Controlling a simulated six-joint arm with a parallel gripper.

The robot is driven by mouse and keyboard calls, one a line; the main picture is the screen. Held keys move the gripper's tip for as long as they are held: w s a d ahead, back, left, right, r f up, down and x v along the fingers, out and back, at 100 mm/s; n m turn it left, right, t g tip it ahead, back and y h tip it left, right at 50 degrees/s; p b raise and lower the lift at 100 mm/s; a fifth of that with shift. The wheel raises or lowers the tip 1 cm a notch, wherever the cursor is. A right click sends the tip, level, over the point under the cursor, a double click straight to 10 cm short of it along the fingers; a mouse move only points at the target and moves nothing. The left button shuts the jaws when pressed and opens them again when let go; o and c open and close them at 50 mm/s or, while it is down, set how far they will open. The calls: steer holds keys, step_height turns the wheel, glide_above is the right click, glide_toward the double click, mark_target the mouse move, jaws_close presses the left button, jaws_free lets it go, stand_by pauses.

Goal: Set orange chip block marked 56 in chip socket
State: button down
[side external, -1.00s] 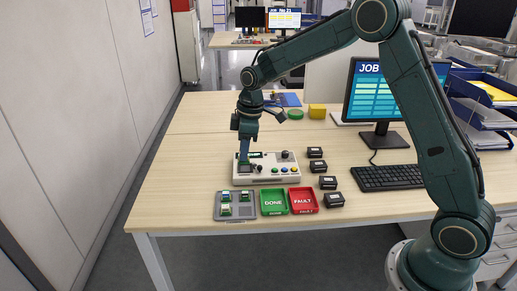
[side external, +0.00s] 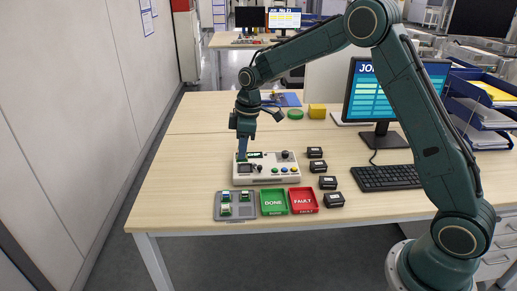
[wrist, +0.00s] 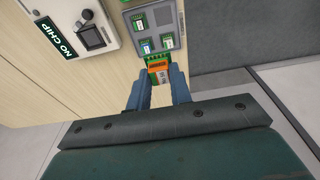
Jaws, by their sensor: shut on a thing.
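My gripper (wrist: 158,88) is shut on an orange and green chip block (wrist: 158,68), held between the fingertips in the wrist view. Its marking is not readable. In the side view my gripper (side external: 241,157) is over the left end of the white tester (side external: 267,178); the block cannot be made out there. The tester also shows in the wrist view (wrist: 64,18), with a "NO CHIP" display (wrist: 58,38). A dark square that looks like the chip socket (wrist: 93,38) appears empty.
A grey tray (side external: 236,217) holds several green chip blocks, with one pocket empty. A green DONE bin (side external: 273,208) and a red FAULT bin (side external: 303,207) stand beside it. Several black boxes, one of them here (side external: 328,182), line the right. The left tabletop is clear.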

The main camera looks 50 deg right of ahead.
steer(key=w+d+f, duration=0.9)
steer(key=w+d, duration=0.2)
steer(key=d, duration=0.1)
steer(key=shift+d, duration=0.2)
steer(key=shift+f, duration=0.1)
steer(key=shift+f, duration=2.9)
steer(key=shift+f, duration=0.4)
steer(key=c, duration=1.2)
jaws_free()
steer(key=shift+r, duration=0.1)
steer(key=r, duration=0.4)
steer(key=s+d+r, duration=0.1)
steer(key=r, duration=0.8)
steer(key=shift+s+d+r, duration=0.2)
steer(key=shift+s+r, duration=0.05)
